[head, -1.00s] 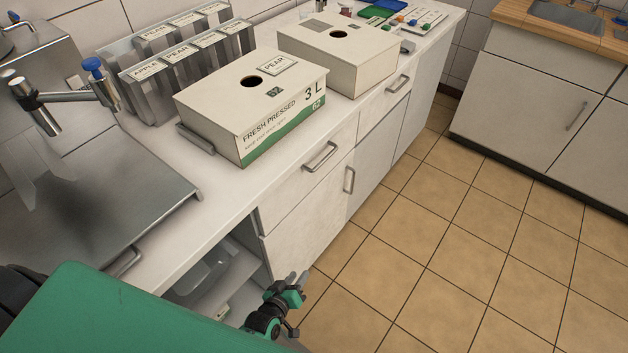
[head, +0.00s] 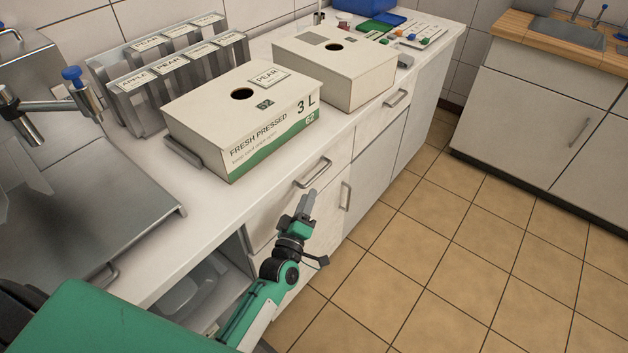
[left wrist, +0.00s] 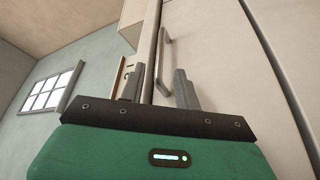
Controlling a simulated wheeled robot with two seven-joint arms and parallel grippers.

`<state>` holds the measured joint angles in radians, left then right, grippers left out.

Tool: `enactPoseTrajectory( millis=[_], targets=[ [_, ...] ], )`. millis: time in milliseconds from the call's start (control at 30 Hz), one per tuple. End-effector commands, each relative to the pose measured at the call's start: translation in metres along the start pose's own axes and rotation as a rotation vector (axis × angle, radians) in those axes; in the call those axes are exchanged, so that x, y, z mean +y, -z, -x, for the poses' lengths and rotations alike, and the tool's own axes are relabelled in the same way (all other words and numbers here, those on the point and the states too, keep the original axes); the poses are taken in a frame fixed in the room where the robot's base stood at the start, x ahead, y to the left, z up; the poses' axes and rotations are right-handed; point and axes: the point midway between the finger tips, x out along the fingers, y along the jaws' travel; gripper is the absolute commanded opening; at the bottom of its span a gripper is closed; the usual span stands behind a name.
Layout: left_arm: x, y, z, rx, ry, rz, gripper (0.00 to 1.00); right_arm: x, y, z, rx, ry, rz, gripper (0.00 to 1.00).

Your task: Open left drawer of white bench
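The white bench (head: 225,205) runs along the wall in the head view. Its left drawer (head: 268,220) is shut, flush with the front, and carries a metal bar handle (head: 313,173). My left gripper (head: 308,200) is just below and in front of this handle, fingers pointing up toward it, with no clear contact. In the left wrist view, the two fingers of my left gripper (left wrist: 160,88) stand apart with nothing between them. A bar handle (left wrist: 165,62) shows beyond them; I cannot tell which one it is. The forearm hides part of the bench front. My right gripper is not in view.
A pear juice box (head: 245,115) and a second box (head: 335,70) stand on the bench top. A door handle (head: 346,196) is right of my left gripper. An open compartment (head: 195,290) lies left of the drawer. The tiled floor (head: 440,240) is clear.

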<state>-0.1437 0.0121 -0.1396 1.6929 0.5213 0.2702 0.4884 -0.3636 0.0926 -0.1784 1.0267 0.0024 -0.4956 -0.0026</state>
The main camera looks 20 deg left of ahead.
Motion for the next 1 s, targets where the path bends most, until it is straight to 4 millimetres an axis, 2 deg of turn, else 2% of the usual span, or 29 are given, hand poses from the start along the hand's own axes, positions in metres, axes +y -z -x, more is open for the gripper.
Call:
enactPoseTrajectory(
  millis=[100,333,500,767,800,967,1000],
  targets=[
    [0.001,0.001,-0.023,0.001,-0.001,-0.001,0.33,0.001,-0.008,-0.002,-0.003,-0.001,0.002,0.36],
    [0.001,0.001,-0.052,0.000,0.000,-0.001,0.33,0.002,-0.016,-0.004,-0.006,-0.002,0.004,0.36],
    [0.000,0.000,-0.060,0.000,0.001,-0.001,0.33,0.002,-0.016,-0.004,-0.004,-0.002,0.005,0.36],
    [0.000,0.000,-0.061,-0.001,0.001,-0.001,0.33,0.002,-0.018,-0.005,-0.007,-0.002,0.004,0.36],
    [0.000,0.000,-0.061,-0.001,0.000,-0.001,0.31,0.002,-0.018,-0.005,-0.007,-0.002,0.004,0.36],
    [0.000,0.000,-0.061,-0.001,0.001,-0.001,0.00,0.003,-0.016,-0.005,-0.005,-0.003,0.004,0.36],
    [0.000,0.000,-0.061,-0.001,0.001,-0.001,0.00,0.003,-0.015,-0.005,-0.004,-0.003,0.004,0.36]
  ],
)
